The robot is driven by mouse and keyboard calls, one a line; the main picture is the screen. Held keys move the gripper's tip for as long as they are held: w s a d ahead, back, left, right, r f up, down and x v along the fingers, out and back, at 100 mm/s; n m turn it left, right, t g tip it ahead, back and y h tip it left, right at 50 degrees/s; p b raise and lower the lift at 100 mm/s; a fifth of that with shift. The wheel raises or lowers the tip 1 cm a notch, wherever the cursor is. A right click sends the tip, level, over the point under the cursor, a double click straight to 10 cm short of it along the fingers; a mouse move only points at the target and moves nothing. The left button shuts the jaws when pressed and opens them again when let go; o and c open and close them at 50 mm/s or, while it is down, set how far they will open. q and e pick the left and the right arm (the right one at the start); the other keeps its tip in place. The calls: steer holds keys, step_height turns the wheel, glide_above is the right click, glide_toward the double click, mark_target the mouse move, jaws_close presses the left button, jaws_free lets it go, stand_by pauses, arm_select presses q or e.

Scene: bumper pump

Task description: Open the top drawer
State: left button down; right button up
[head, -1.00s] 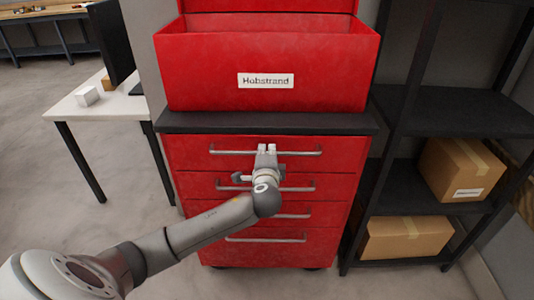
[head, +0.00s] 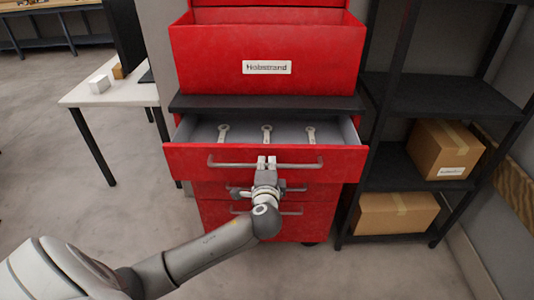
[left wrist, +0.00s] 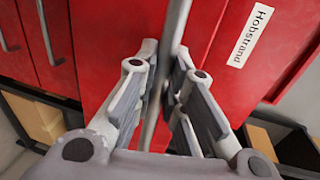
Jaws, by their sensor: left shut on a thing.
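The red top drawer (head: 212,170) of the cabinet stands pulled out in the head view, its grey inside showing. Several wrenches (head: 266,134) lie in it. Its bar handle (head: 304,166) runs across the front. My left gripper (head: 266,162) is shut on the middle of this handle. In the left wrist view the handle (left wrist: 178,30) passes between the fingers of my left gripper (left wrist: 165,88). My right gripper is not in view.
A red open-topped box (head: 215,60) labelled Hobstrand stands on the cabinet's black top (head: 266,103). A black shelf (head: 410,98) with cardboard boxes (head: 443,148) is close on the right. A white table (head: 95,94) stands on the left, with open floor before it.

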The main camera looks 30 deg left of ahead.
arm_select(q)
steer(key=v, duration=0.3)
steer(key=f+p+v, duration=0.1)
steer(key=v, duration=0.1)
steer(key=shift+s+d, duration=0.15)
steer(key=shift+s, duration=0.1)
steer(key=c, duration=1.6)
jaws_free()
steer(key=shift+c, duration=0.2)
steer(key=shift+o, duration=0.8)
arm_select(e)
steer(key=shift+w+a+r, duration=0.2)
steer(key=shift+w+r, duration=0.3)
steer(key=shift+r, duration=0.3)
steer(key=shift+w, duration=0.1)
arm_select(q)
steer(key=v, duration=1.2)
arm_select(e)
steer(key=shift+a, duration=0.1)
